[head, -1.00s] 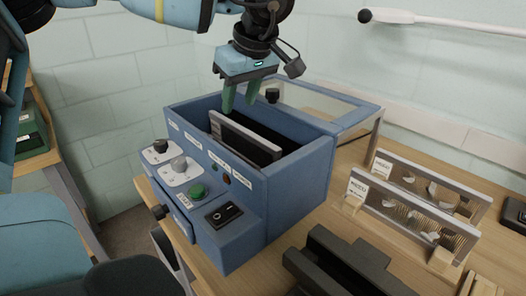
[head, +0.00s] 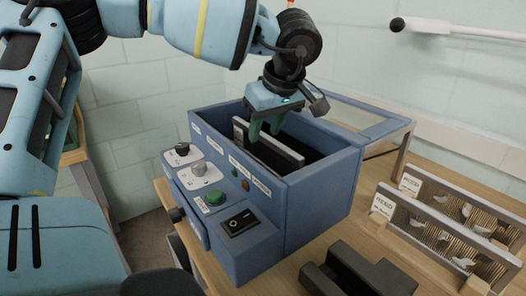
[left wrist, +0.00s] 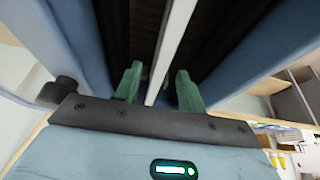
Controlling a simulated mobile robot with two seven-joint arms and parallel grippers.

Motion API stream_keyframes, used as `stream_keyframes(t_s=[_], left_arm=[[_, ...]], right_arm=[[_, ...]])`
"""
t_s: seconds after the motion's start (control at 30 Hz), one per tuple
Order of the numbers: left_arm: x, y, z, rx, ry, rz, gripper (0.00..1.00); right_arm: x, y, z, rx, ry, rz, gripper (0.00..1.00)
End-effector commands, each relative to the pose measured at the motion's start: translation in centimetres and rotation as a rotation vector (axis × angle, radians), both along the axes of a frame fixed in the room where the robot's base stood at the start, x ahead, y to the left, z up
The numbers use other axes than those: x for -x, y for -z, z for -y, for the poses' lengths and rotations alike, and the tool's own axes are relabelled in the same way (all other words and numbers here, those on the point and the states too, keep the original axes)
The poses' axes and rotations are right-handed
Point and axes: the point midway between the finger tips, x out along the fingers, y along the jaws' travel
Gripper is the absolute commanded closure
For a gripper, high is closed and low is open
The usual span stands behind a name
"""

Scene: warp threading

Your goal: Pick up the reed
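A reed with a light grey metal top bar (head: 282,150) stands upright inside a blue open-topped box machine (head: 315,185); its lower part is hidden. My left gripper (head: 264,132) points down into the box, its green fingers at the reed's top edge. In the left wrist view, the gripper (left wrist: 158,85) is open. The reed's pale bar (left wrist: 172,45) runs between the two fingers, with a gap visible on both sides. My right gripper is not in view.
Two more reeds, one behind (head: 455,205) and one in front (head: 435,238), stand in wooden holders on the table at the right. A dark grooved block (head: 358,272) lies in front. The box has knobs, a green button and a black switch (head: 240,222).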

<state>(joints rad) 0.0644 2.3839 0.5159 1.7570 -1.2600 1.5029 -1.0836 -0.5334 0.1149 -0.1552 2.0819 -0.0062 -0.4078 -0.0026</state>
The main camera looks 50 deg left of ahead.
Motion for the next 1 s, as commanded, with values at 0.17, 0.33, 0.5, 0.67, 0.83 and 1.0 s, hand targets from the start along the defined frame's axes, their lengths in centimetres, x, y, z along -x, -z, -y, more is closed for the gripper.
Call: stream_keyframes(t_s=[0.17,0.33,0.5,0.67,0.83,1.0], left_arm=[[0.1,2.7,-0.3,0.003,0.000,-0.006,0.60],[0.0,4.1,-1.0,0.002,-0.001,-0.002,0.60],[-0.1,4.2,-1.1,0.000,0.000,-0.001,0.60],[0.0,4.2,-1.1,0.001,0.000,-0.001,0.76],[0.0,4.2,-1.1,0.001,0.000,-0.001,0.98],[0.0,4.1,-1.1,0.001,0.000,-0.001,1.00]], right_arm=[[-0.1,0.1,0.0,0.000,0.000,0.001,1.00],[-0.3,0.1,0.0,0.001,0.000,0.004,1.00],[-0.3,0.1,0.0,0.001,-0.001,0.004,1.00],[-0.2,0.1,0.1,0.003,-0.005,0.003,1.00],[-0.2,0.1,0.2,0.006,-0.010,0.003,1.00],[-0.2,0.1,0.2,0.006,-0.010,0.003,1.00]])
